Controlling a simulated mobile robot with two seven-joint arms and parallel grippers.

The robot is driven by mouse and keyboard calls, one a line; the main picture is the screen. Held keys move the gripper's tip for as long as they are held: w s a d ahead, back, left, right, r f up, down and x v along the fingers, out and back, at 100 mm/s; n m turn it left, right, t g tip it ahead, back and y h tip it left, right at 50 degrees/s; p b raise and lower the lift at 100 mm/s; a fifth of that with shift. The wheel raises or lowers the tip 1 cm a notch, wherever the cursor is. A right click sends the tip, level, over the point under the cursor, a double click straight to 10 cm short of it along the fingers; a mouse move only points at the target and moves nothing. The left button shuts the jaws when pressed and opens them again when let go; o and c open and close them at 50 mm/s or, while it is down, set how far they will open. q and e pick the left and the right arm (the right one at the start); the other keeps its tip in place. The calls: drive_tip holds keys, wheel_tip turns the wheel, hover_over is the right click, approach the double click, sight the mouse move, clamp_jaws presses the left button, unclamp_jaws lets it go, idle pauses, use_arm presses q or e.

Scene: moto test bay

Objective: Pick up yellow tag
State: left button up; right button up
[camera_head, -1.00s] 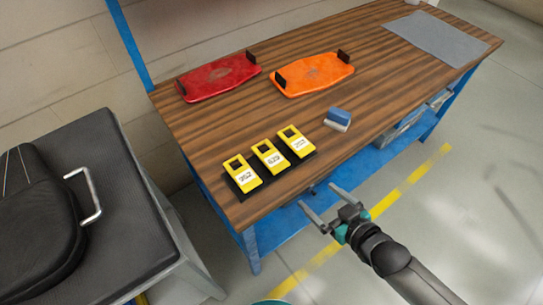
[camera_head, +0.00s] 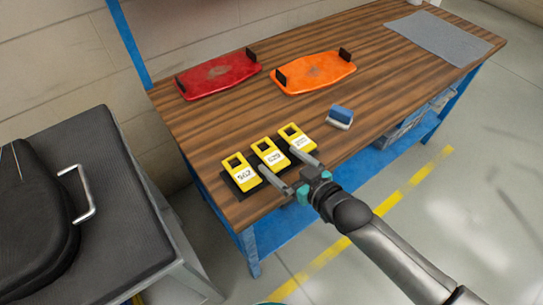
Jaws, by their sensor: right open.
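Three yellow tags with white number labels lie in a row on a black holder (camera_head: 232,187) near the front left corner of the wooden table. They are the left tag (camera_head: 240,172), the middle tag (camera_head: 268,153) and the right tag (camera_head: 296,137). My right gripper (camera_head: 283,168) is open and empty. Its two fingers reach over the table's front edge. In the picture one fingertip is by the lower end of the middle tag and the other overlaps the lower part of the right tag. I cannot tell whether they touch. My left gripper is out of view.
A blue and white block (camera_head: 340,117) lies right of the tags. A red tray (camera_head: 216,76) and an orange tray (camera_head: 315,72) with black end pieces lie behind. A grey mat (camera_head: 440,37) is at the far right. A black-topped cabinet (camera_head: 120,210) stands left.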

sight(271, 154)
drive_tip(key=shift+b+x, duration=0.85)
drive_tip(key=shift+x, duration=1.85)
drive_tip(key=shift+s+f, duration=0.1)
drive_tip(key=shift+c, duration=0.2)
drive_tip(key=c, duration=1.4)
